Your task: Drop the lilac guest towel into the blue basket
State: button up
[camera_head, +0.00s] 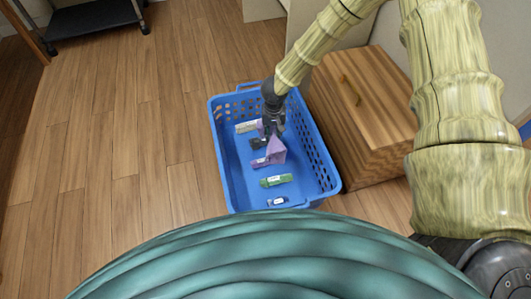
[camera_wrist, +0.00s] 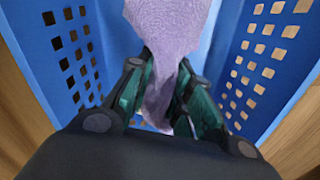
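The lilac guest towel (camera_head: 277,152) hangs inside the walls of the blue basket (camera_head: 229,169) in the head view. My gripper (camera_head: 272,130) reaches down into the basket and is shut on the towel. In the wrist view the towel (camera_wrist: 168,28) is pinched and bunched between the two dark green fingers of my gripper (camera_wrist: 167,98). The perforated basket walls (camera_wrist: 62,55) rise on both sides of it. I cannot tell whether the towel's lower end touches the basket floor.
A green item (camera_head: 276,180), a dark item (camera_head: 258,143) and a pale item (camera_head: 246,127) lie in the basket, among others. A wooden cabinet (camera_head: 365,125) stands close to the right. Wooden floor (camera_head: 130,140) is open to the left. A black cart (camera_head: 95,18) stands far left.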

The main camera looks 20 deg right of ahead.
jog(key=shift+o, duration=0.3)
jog(key=o, duration=1.2)
notch_tip(320, 180, up, 6)
jog(key=p, duration=0.6)
jog(key=shift+f+p, duration=0.25)
jog(key=shift+p, duration=0.15)
notch_tip(320, 180, up, 12)
jog(key=shift+d, duration=0.1)
dwell(0.6)
